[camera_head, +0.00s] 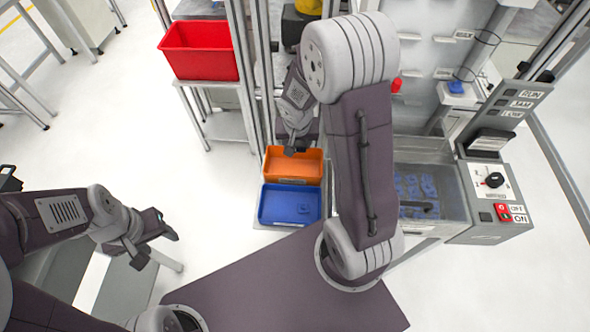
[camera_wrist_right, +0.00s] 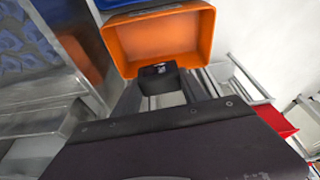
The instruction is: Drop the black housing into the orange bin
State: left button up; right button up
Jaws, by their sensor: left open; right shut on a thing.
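The black housing (camera_wrist_right: 158,70) is held between the fingertips of my right gripper (camera_wrist_right: 160,82) in the right wrist view. In the head view, the right gripper (camera_head: 293,148) hangs at the far edge of the orange bin (camera_head: 305,165), with a small dark piece at its tip. The orange bin also shows in the wrist view (camera_wrist_right: 185,35), opening behind the housing; the part of it I see looks empty. My left gripper (camera_head: 157,248) is open and empty at the lower left, over the floor, far from the bin.
A blue bin (camera_head: 275,205) holding a small blue part adjoins the orange bin. A red bin (camera_head: 200,50) sits on a stand at upper left. Metal posts rise beside the right gripper. A machine with a control panel (camera_head: 490,185) and blue parts stands at right.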

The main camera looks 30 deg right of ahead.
jog(key=shift+w+d+f, duration=0.2)
jog(key=shift+f, duration=0.05)
jog(key=shift+s+f+b, duration=0.1)
jog(key=shift+f+b, duration=0.5)
notch_tip(320, 180, down, 5)
jog(key=b, duration=0.4)
jog(key=shift+r, duration=0.15)
jog(key=shift+r, duration=0.1)
jog(key=o, duration=1.4)
